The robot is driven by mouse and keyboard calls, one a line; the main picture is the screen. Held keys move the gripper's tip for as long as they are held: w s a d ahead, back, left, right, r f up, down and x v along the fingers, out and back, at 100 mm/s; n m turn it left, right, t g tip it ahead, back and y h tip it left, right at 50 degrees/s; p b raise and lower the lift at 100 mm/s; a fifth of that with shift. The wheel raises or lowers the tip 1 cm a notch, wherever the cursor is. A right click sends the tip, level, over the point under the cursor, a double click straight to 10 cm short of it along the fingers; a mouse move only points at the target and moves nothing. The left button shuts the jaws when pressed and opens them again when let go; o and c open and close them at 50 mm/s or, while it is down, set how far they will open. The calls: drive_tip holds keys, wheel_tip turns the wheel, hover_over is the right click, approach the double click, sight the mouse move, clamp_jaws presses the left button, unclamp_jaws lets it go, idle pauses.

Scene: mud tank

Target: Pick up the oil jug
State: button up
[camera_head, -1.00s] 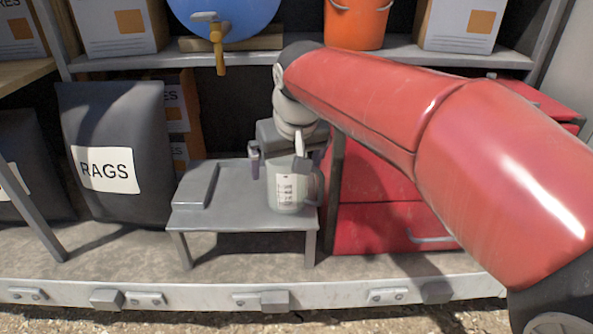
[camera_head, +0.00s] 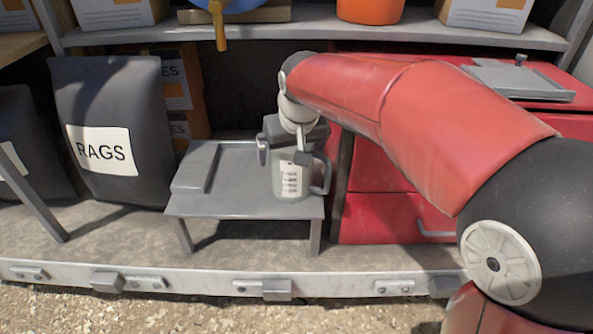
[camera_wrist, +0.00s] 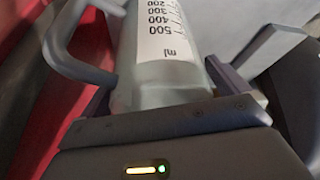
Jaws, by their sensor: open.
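The oil jug (camera_head: 291,182) is a pale, translucent measuring jug with a white scale label and a grey handle on its right. It stands upright on the right part of a small grey metal table (camera_head: 235,207). My gripper (camera_head: 283,156) is at the jug's upper part, with one finger to its left and one in front of its right side. In the wrist view the jug (camera_wrist: 165,62) lies between the two spread fingers, its handle to the left. The fingers are open. Whether either finger touches the jug cannot be told.
A flat grey block (camera_head: 196,168) lies on the table's left part. A black RAGS bag (camera_head: 112,105) stands to the left. Red drawers (camera_head: 385,215) stand close on the right. A shelf (camera_head: 400,30) with boxes and an orange bucket (camera_head: 370,8) runs above.

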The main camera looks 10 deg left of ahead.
drive_tip(key=c, duration=1.1)
drive_tip(key=shift+c, duration=0.7)
drive_tip(key=shift+r, duration=0.1)
